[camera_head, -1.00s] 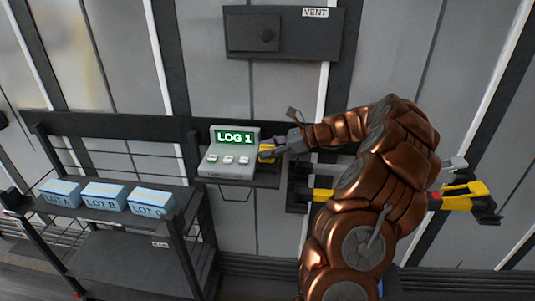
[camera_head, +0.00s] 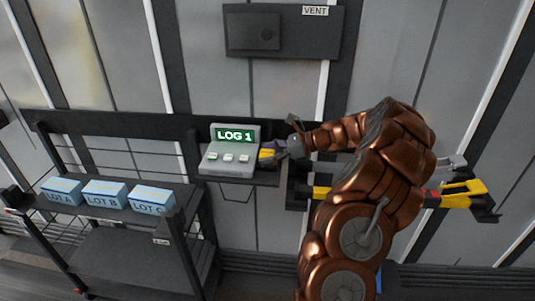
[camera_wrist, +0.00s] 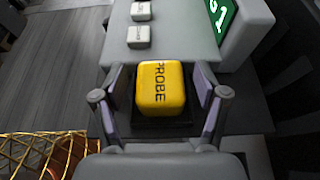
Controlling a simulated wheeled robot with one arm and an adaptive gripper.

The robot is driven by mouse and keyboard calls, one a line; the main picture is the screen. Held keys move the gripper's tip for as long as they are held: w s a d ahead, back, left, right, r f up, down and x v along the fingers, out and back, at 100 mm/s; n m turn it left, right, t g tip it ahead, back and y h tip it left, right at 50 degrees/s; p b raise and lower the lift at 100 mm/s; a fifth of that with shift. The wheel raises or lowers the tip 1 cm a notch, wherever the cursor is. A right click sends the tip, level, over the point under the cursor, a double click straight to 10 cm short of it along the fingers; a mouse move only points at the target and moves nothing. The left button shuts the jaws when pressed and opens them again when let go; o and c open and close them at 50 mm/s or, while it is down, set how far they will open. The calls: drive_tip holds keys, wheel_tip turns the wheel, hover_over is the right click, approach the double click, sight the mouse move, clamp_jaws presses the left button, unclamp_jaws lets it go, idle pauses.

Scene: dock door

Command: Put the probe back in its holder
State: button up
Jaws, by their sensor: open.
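The yellow probe (camera_wrist: 161,88), lettered PROBE, stands in a dark square holder (camera_wrist: 150,126) on the shelf in the wrist view. In the head view the probe (camera_head: 267,155) shows as a small yellow patch beside the grey logger (camera_head: 230,153), whose green screen reads LOG 1. My gripper (camera_wrist: 163,90) is open, one finger on each side of the probe, with a small gap visible at each side. In the head view my gripper (camera_head: 281,150) reaches in from the right and partly hides the probe. How deep the probe sits in the holder is hard to tell.
Boxes LOT A (camera_head: 61,191), LOT B (camera_head: 104,194) and LOT C (camera_head: 151,200) stand on a dark cart (camera_head: 120,250) at left. A VENT panel (camera_head: 285,32) is on the wall above. A yellow-and-black door handle (camera_head: 464,195) is at right. The logger's buttons (camera_wrist: 139,37) are close to my gripper.

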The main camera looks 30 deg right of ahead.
drive_tip(key=shift+r, duration=0.15)
drive_tip(key=b+v, duration=0.2)
drive_tip(key=v, duration=1)
drive_tip(key=s+a+r+n+g+h, duration=0.1)
drive_tip(key=s+a+n+g, duration=0.3)
drive_tip(key=a, duration=0.6)
drive_tip(key=s+a+n+g, duration=0.15)
drive_tip(key=a+n, duration=0.35)
drive_tip(key=a, duration=0.5)
drive_tip(key=s+a+r+n+g+h, duration=0.1)
drive_tip(key=s+a+n+g, duration=0.3)
drive_tip(key=a, duration=0.7)
drive_tip(key=s+a+f+n+h, duration=0.3)
drive_tip(key=s+a+n, duration=0.25)
drive_tip(key=s, duration=0.25)
drive_tip(key=s+d+f+n+h, duration=0.2)
drive_tip(key=s+n, duration=0.2)
drive_tip(key=s, duration=0.2)
drive_tip(key=s+d+f+n+g+h, duration=0.1)
drive_tip(key=s+d+f+n+h, duration=0.1)
drive_tip(key=s, duration=0.5)
drive_tip(key=shift+f+n+h, duration=0.3)
drive_tip(key=shift+n+h, duration=0.3)
drive_tip(key=shift+n, duration=0.25)
